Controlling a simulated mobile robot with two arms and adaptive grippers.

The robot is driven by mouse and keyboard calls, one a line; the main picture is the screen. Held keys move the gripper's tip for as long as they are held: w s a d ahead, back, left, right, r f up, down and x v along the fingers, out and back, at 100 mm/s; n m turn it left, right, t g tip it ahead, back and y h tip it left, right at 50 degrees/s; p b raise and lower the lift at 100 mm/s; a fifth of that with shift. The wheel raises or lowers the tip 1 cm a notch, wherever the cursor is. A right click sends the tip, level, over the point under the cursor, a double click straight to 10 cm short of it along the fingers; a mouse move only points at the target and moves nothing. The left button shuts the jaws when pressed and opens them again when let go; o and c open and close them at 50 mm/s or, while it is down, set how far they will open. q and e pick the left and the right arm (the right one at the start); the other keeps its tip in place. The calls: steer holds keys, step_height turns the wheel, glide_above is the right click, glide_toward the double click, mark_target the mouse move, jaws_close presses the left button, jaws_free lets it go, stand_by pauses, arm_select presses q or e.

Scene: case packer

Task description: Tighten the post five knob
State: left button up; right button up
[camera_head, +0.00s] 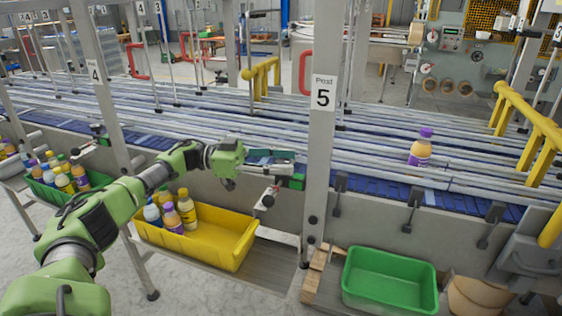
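The post five (322,130) stands upright at the centre, with a white sign reading "Post 5". A small bracket with a rounded knob (268,200) sticks out to the left of the post, below the conveyor edge. Small dark knobs (312,220) also sit low on the post. I cannot tell from here how tight any of them is. My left arm reaches in from the lower left, and my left gripper (272,156) is just above and behind the bracket, left of the post. Its fingers are small and blend with the rails, so their opening is unclear. My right gripper is out of view.
A conveyor with rails (400,150) runs behind the post, carrying a purple-capped bottle (420,148). Below are a yellow bin (225,250) with bottles, a green bin with bottles at left, and an empty green bin (388,256). Post 4 (105,95) stands left.

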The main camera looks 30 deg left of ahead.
arm_select(q)
steer(key=v, duration=1.2)
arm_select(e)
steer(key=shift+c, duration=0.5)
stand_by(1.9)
